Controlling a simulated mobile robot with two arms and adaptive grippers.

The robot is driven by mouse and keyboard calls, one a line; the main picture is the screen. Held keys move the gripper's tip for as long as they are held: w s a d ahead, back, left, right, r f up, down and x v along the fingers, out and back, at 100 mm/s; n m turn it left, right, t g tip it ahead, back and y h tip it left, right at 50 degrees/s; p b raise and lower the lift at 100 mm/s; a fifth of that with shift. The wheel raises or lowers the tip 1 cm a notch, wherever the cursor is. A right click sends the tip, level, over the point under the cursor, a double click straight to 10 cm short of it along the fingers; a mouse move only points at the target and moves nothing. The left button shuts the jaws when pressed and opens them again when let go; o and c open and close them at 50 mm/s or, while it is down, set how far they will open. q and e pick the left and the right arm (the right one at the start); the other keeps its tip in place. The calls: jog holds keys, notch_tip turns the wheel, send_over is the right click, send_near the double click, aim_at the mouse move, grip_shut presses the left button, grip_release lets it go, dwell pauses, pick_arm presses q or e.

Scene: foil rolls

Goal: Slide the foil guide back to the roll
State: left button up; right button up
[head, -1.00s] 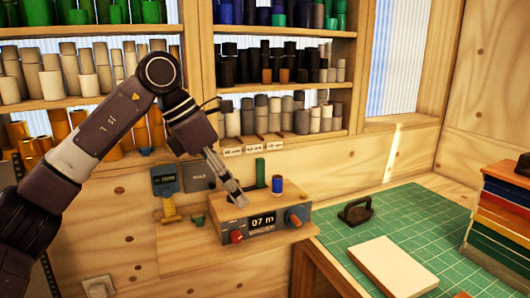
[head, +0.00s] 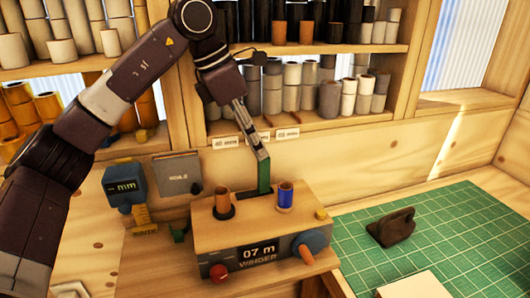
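The winder (head: 210,240) is a wooden-topped box with a "07 m" display, below and in front of my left gripper. A green upright piece (head: 264,182), which may be the foil guide, stands at the back of its top. A copper-coloured roll (head: 223,202) stands on the top at left and a blue roll (head: 285,196) at right. My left gripper (head: 262,154) points down at the upper end of the green piece and overlaps it in the picture. Its fingers show narrow and side-on, so I cannot tell their opening or any contact. My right gripper is out of view.
A red knob (head: 219,272) and a blue-and-orange knob (head: 308,244) sit on the winder's front. Shelves of rolls (head: 340,75) stand behind. A green cutting mat (head: 455,235) with a dark handled tool (head: 391,227) lies at right. A blue "mm" gauge (head: 124,184) is at left.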

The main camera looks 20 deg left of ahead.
aim_at(264, 174)
pick_arm(q)
jog(key=x, duration=0.3)
jog(key=shift+p+x, duration=0.35)
jog(key=shift+x, duration=0.65)
jog(key=shift+w, duration=0.15)
jog(key=shift+c, duration=0.3)
jog(key=c, duration=0.5)
grip_shut()
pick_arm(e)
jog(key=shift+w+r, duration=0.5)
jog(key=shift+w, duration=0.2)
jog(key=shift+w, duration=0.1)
